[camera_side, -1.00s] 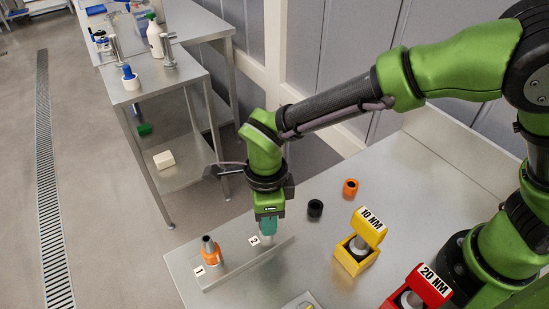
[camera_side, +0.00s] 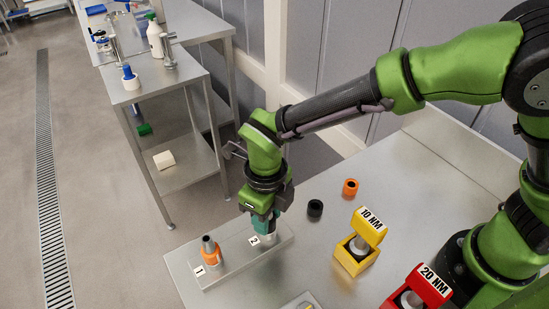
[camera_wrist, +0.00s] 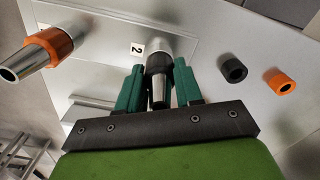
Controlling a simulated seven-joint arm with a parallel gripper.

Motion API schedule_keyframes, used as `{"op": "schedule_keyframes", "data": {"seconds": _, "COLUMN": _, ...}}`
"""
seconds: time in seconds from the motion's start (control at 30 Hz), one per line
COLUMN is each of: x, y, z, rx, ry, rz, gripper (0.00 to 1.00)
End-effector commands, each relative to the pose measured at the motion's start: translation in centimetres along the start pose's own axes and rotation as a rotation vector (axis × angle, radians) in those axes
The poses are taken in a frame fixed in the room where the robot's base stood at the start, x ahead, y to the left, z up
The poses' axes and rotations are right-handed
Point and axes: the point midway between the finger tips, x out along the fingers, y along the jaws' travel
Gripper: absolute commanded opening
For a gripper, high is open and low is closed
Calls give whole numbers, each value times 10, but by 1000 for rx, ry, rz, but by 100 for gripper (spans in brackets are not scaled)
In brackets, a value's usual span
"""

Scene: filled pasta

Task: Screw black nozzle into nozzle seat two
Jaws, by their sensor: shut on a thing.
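Nozzle seat two, a metal post, shows in the wrist view (camera_wrist: 159,44) beside the "2" label and partly in the side view. The black nozzle (camera_wrist: 158,65) sits on it, with a dark collar and a metal end toward the wrist camera. My gripper (camera_wrist: 158,82) has its teal fingers shut on the black nozzle, one on each side. In the side view my gripper (camera_side: 264,226) points down over seat two and hides most of the nozzle. How deep the thread is engaged cannot be seen.
Seat one holds an orange nozzle (camera_side: 211,254) on the same metal block (camera_side: 232,271). A loose black ring (camera_side: 315,208) and orange ring (camera_side: 350,187) lie to the right. A yellow 10 NM station (camera_side: 357,254) and a red 20 NM station (camera_side: 420,290) stand nearer.

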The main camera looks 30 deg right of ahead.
Motion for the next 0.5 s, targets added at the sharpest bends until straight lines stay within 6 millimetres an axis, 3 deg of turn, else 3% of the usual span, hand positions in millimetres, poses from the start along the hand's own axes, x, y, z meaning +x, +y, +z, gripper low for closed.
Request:
{"op": "schedule_keyframes", "data": {"seconds": 0.27, "x": 0, "y": 0, "z": 0, "rx": 50, "ry": 0, "rz": 0, "gripper": 3}}
{"op": "schedule_keyframes", "data": {"seconds": 0.3, "x": 0, "y": 0, "z": 0, "rx": 49, "ry": 0, "rz": 0, "gripper": 40}}
{"op": "schedule_keyframes", "data": {"seconds": 0.47, "x": 0, "y": 0, "z": 0, "rx": 48, "ry": 0, "rz": 0, "gripper": 64}}
{"op": "schedule_keyframes", "data": {"seconds": 0.5, "x": 0, "y": 0, "z": 0, "rx": 48, "ry": 0, "rz": 0, "gripper": 65}}
